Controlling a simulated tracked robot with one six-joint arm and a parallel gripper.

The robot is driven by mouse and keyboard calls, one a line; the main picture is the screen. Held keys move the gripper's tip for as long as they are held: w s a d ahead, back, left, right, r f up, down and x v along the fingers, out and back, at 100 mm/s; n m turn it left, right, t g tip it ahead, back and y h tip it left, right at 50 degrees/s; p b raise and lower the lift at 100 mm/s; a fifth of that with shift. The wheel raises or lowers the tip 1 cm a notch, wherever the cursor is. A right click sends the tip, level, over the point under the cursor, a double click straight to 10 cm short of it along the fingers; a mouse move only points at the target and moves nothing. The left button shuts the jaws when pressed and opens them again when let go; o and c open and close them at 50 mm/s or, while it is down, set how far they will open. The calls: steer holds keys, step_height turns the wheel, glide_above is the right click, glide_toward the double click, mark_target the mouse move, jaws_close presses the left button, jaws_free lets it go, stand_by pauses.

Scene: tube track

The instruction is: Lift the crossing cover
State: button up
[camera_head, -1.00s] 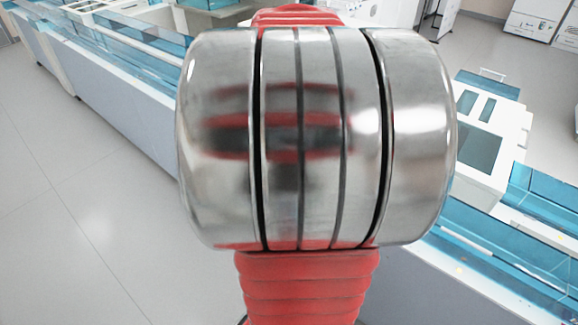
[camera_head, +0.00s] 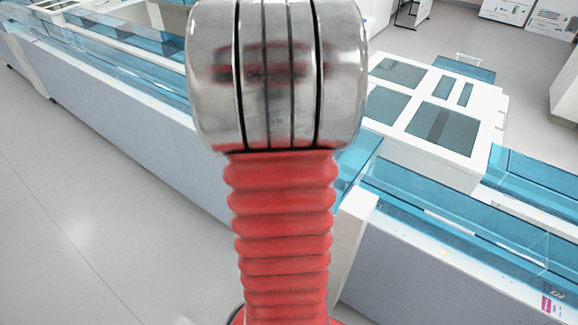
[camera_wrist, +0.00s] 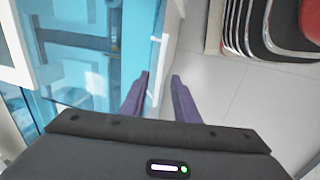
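In the head view my arm hides the middle, and my gripper is not visible. A blue clear cover (camera_head: 358,158) shows just right of my arm, where the track meets the white machine. I cannot tell for sure which panel is the crossing cover.
A long track with blue clear covers (camera_head: 110,62) runs at the left and continues at the right (camera_head: 455,215). A white machine with dark windows (camera_head: 480,125) stands behind it. Grey floor (camera_head: 70,210) is free at the left.

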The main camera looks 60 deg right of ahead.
steer(key=shift+d+f, duration=0.2)
steer(key=shift+f, duration=0.65)
jaws_close()
